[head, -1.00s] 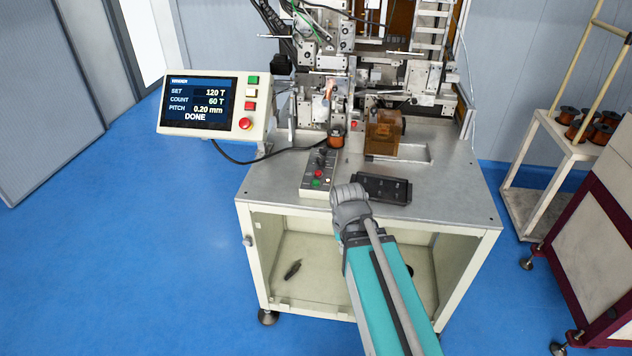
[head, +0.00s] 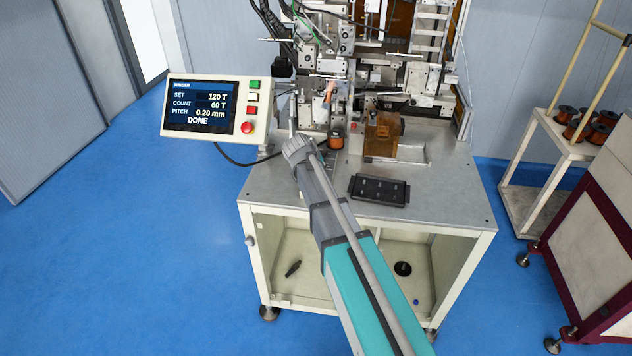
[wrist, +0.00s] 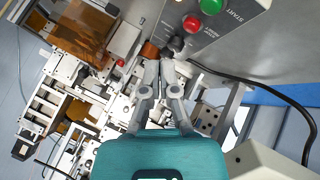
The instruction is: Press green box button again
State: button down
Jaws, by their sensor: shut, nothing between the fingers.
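The control box (wrist: 222,35) shows in the wrist view at the top, with a green button marked START (wrist: 210,5), a red button (wrist: 191,23) and a black knob (wrist: 176,43). The green button is cut by the top edge of the picture. My gripper (wrist: 161,62) is shut and empty, with its fingertips below the knob in the picture, to the lower left of the green button. I cannot tell how far the tips are above the box.
The winder screen (head: 200,105) reads SET 120 T, COUNT 60 T, DONE, and its panel has its own green button (head: 254,85). A black tray (head: 380,190) lies on the machine table (head: 440,200). A copper spool (head: 335,140) and an amber block (head: 383,135) stand behind.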

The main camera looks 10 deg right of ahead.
jog(key=shift+w+a+r+t, duration=0.25)
jog(key=shift+w+r, duration=0.1)
jog(key=shift+w, duration=0.3)
jog(key=shift+w+a+r+t, duration=0.2)
jog(key=shift+w+r, duration=0.1)
jog(key=shift+w, duration=0.3)
jog(key=shift+f, duration=0.15)
notch_tip(320, 180, down, 9)
jog(key=b, duration=0.8)
jog(key=shift+r+b, duration=0.2)
jog(key=shift+b, duration=0.1)
jog(key=shift+f, duration=0.1)
dwell(0.7)
jog(key=shift+f+b, duration=0.3)
jog(key=shift+b, duration=0.1)
